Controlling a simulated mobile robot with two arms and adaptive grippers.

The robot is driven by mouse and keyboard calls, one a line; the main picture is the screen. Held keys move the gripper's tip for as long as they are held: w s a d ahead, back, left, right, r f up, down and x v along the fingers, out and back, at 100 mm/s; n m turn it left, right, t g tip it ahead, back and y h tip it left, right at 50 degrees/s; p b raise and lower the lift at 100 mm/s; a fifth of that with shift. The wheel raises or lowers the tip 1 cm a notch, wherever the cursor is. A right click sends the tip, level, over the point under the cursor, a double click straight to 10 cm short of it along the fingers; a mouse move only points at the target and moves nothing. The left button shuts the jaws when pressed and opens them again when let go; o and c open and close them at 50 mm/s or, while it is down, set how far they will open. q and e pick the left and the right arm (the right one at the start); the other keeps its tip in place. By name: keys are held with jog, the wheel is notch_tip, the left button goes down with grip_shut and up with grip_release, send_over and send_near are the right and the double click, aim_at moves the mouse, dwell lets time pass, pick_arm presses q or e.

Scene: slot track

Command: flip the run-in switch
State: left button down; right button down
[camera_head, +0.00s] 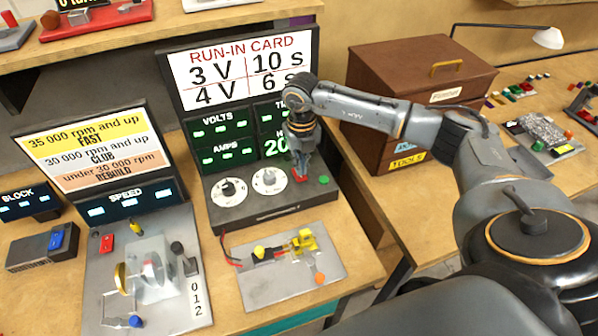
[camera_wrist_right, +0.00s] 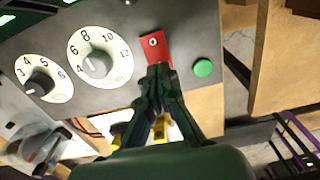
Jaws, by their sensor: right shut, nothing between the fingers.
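A red switch plate (camera_wrist_right: 155,47) with a small light round lever shows on the dark control box (camera_head: 240,216). In the head view only a sliver of red shows under the fingertips. My right gripper (camera_head: 301,170) is shut and empty, pointing down over this switch. In the wrist view its fingertips (camera_wrist_right: 160,72) overlap the near edge of the red plate. I cannot tell whether they touch it. My left gripper is not in view.
Two white dials (camera_head: 268,181) sit left of the switch and a green button (camera_head: 324,180) sits right of it. The display panel (camera_head: 240,100) stands behind. A plate with a yellow motor part (camera_head: 304,241) lies in front. A brown toolbox (camera_head: 415,65) is behind my right arm.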

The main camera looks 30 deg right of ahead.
aim_at(301, 177)
jog(key=shift+f+b, duration=0.8)
jog(key=shift+f, duration=0.3)
dwell(0.6)
jog(key=shift+r, duration=0.2)
jog(key=shift+r+p, duration=2.35)
jog(key=shift+r, duration=1.05)
